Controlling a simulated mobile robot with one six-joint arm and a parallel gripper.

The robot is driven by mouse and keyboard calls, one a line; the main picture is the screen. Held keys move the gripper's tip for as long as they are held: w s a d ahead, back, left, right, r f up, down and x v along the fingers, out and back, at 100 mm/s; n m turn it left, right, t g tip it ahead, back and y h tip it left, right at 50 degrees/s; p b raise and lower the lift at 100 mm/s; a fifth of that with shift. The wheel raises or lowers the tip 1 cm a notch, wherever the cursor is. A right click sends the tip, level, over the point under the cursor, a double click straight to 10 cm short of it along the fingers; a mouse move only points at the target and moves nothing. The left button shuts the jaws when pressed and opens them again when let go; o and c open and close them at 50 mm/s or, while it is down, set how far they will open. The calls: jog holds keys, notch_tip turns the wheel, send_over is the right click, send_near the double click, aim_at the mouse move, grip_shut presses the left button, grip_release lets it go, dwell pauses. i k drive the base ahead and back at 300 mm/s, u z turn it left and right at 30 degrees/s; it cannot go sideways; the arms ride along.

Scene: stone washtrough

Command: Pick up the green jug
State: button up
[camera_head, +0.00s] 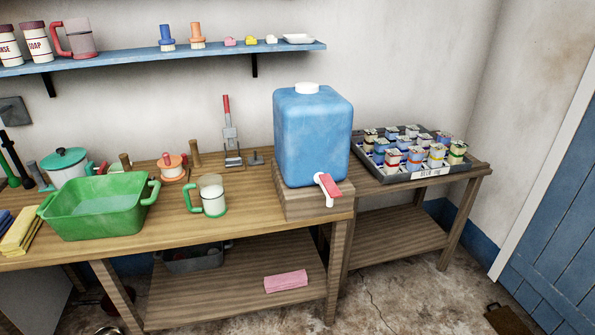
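The green jug (213,199) stands upright on the wooden bench, left of the blue water container. It has a pale body and a green handle that points left, toward the green basin. Its rim is open at the top, and the wood around its base is clear. My gripper is not in view, so its state and its place relative to the jug do not show.
A green basin (97,217) stands left of the jug. A blue container (313,135) with a red-handled tap stands right on a wooden block (293,205). A blue shelf (130,57) holds a red-handled jug (80,38).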

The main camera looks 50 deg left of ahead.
aim_at(210, 185)
jog(key=u, duration=2.3)
jog(key=i, duration=1.65)
